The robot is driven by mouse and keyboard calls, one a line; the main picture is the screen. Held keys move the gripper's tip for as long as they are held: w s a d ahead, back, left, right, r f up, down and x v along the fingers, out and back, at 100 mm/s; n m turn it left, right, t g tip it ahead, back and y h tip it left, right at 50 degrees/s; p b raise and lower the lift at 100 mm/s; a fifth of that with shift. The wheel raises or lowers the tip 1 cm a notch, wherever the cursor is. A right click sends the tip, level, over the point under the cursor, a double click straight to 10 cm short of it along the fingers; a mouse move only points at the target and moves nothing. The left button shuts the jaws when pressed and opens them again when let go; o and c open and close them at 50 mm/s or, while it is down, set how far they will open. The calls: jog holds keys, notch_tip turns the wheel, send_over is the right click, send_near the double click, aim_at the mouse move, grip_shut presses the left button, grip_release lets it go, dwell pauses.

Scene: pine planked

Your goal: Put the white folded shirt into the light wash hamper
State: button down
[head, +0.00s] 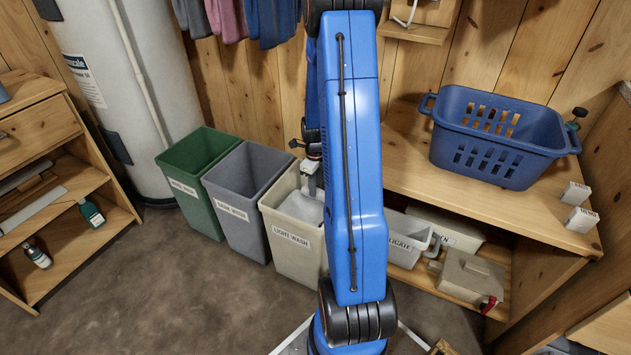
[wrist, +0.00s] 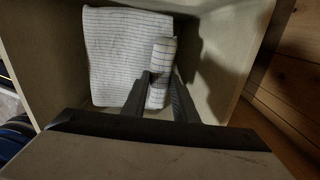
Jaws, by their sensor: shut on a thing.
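The light wash hamper (head: 291,253) is a cream open bin with a "LIGHT WASH" label, at the right end of a row of hampers. My gripper (head: 309,188) points down into its mouth. The white folded shirt (head: 302,208) shows inside the hamper below the rim, partly hidden by my blue arm. In the wrist view the shirt (wrist: 118,55) is white with thin dark lines and lies between the hamper's walls (wrist: 232,50). My gripper (wrist: 160,85) is shut on a raised fold of it. I cannot tell whether the shirt rests on the hamper's bottom.
A grey dark wash hamper (head: 237,200) and a green hamper (head: 190,180) stand to the left. A blue basket (head: 495,140) sits on the wooden bench (head: 410,165) at the right, with bins on the shelf below. Clothes (head: 240,18) hang above. The floor in front is clear.

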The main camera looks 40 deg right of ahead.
jog(key=shift+f, duration=0.2)
jog(key=c, duration=1.3)
grip_release()
jog(key=shift+c, duration=0.2)
notch_tip(320, 180, up, 17)
jog(key=shift+r, duration=0.2)
